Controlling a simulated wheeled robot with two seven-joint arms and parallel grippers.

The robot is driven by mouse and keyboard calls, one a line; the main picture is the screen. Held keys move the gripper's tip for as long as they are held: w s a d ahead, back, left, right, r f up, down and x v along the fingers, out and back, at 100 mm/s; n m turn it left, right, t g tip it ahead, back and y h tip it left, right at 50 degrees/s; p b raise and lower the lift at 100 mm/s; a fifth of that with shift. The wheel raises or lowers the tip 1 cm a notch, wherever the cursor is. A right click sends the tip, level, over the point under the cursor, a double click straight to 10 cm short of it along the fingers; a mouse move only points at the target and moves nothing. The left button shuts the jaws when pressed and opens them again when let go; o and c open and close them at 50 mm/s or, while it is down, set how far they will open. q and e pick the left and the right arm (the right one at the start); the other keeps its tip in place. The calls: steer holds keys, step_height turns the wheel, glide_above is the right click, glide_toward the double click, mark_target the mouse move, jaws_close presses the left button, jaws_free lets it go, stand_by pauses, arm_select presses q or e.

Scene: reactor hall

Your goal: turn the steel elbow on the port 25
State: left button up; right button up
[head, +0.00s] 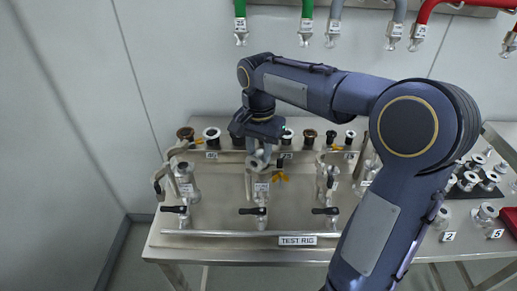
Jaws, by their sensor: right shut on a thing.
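A steel elbow (259,161) stands at the middle port of the test rig (215,226), above a small label (261,187) too small to read for sure. My right gripper (257,142) reaches down from above and is shut on the elbow's upper part. The gripper and wrist hide the top of the elbow. My left gripper is not in view.
Steel pipe fittings stand left (185,180) and right (327,180) of the middle port. Black-handled valves (252,211) line the front, and several caps (211,133) the back shelf. Coloured hoses (307,12) hang above. Loose fittings (485,214) lie at right.

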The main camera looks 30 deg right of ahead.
steer(key=shift+s+d+n+p, duration=0.15)
steer(key=shift+n+p, duration=0.15)
steer(key=shift+n, duration=1)
steer(key=shift+s+d+n+p, duration=0.15)
steer(key=shift+n+p, duration=0.15)
steer(key=shift+n, duration=0.6)
steer(key=o, duration=0.8)
steer(key=shift+r, duration=0.1)
